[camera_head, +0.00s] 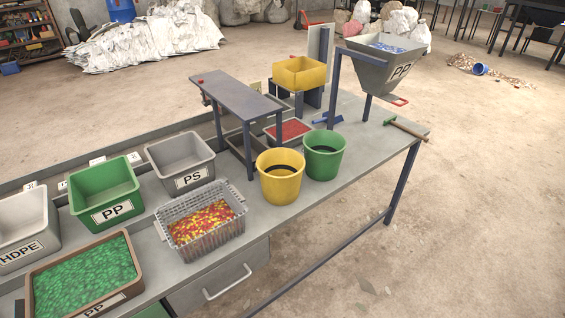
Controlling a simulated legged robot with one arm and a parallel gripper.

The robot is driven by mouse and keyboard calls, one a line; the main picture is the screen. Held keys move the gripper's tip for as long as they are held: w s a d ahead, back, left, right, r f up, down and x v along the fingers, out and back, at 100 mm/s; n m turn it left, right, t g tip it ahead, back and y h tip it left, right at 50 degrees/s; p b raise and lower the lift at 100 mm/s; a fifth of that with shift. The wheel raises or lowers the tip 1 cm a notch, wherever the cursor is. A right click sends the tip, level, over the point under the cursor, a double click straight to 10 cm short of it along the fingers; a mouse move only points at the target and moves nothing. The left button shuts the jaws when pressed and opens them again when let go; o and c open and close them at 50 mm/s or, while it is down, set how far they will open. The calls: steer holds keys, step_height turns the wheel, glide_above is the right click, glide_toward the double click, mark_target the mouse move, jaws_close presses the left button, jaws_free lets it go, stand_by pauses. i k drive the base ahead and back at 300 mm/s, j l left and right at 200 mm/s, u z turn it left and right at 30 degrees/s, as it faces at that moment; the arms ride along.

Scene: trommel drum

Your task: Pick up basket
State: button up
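A grey wire basket (207,246) stands upright on the grey workbench, near its front edge. Red and yellow pieces lie inside it. It sits in front of the grey PS bin and to the left of the yellow bucket. My gripper is not in this view.
On the workbench (345,172) stand a green PP bin (104,196), a grey PS bin (181,163), a white HDPE bin (25,228), a brown tray (127,295) of green pieces, a yellow bucket (281,180) and a green bucket (324,158).

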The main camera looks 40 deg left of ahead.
mark_target(196, 224)
steer(key=u, duration=1.35)
